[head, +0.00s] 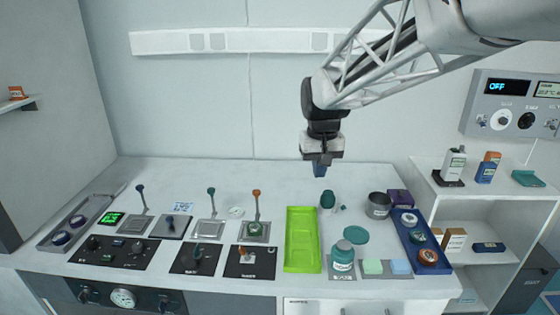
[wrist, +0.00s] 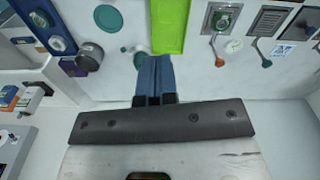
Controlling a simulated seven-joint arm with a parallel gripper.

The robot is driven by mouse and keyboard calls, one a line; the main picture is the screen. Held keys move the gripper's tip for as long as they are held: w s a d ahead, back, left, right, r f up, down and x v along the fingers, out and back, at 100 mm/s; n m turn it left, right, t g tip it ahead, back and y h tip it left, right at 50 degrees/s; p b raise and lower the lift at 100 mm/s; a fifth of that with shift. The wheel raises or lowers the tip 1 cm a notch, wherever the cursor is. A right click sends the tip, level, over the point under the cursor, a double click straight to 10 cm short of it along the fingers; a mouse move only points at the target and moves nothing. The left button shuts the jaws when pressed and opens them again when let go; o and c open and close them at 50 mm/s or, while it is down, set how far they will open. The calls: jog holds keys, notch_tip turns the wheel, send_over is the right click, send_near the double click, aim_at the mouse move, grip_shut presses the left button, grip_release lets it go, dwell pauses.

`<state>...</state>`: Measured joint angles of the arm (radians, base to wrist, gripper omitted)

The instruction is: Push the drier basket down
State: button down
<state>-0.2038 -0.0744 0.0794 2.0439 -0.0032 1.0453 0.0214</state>
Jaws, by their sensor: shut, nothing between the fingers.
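My gripper (head: 320,172) is shut and empty, with its blue fingers pointing down, above the back of the white bench. In the wrist view its two fingers (wrist: 154,72) lie side by side near the lime green tray (wrist: 170,28). I cannot tell for sure which thing is the drier basket. A square metal station (head: 255,238) holds a round green item and has an orange-tipped lever (head: 257,200); it stands left of my gripper. A plain square station (head: 209,233) with a teal-tipped lever (head: 211,198) is further left. My gripper touches neither.
A teal jar (head: 343,258), a grey pot (head: 378,205) and a blue tray (head: 420,240) stand right of the green tray. Dark control panels (head: 120,251) line the front left. Shelves (head: 480,215) with small boxes stand at right. The back of the bench is mostly clear.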

jog(key=shift+n+g, duration=0.9)
jog(key=w+a+f, duration=0.4)
jog(key=w+a, duration=0.2)
jog(key=w+a+f, duration=0.3)
jog(key=w+a, duration=0.3)
jog(key=w, duration=0.1)
jog(key=w+a+f, duration=0.4)
jog(key=w+a, duration=0.3)
jog(key=shift+w+f, duration=0.15)
jog(key=shift+f, duration=0.2)
jog(key=shift+f, duration=0.15)
